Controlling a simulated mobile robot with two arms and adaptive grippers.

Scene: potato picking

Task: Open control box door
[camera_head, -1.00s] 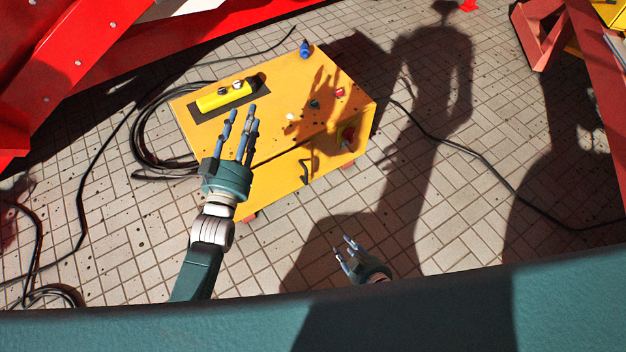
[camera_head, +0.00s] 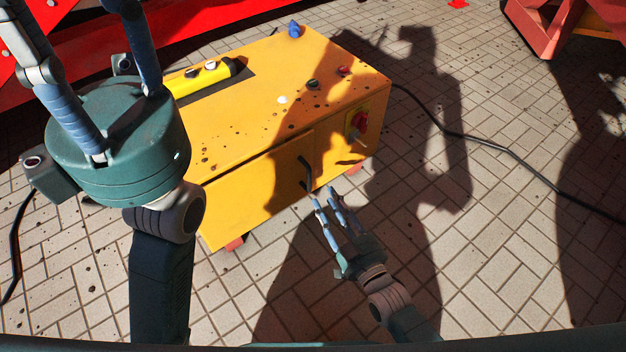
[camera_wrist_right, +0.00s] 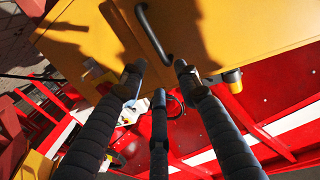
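The yellow control box (camera_head: 255,105) stands on the paving. Its front door (camera_head: 245,195) looks closed, with a dark bent handle (camera_head: 306,170) near its right edge. My right gripper (camera_head: 330,194) has its fingers extended and apart, close to the handle's lower end. In the right wrist view, the handle (camera_wrist_right: 152,34) lies just beyond the spread fingertips (camera_wrist_right: 157,80), with nothing between them. Contact cannot be told. My left gripper (camera_head: 92,55) is large in the left foreground, fingers apart and empty; its fingertips run out of view.
A red switch (camera_head: 359,122) sits on the box's right end. A yellow button unit (camera_head: 205,77) lies on top, with a blue plug (camera_head: 294,29) at the back. A black cable (camera_head: 480,143) crosses the paving to the right. Red frames stand behind.

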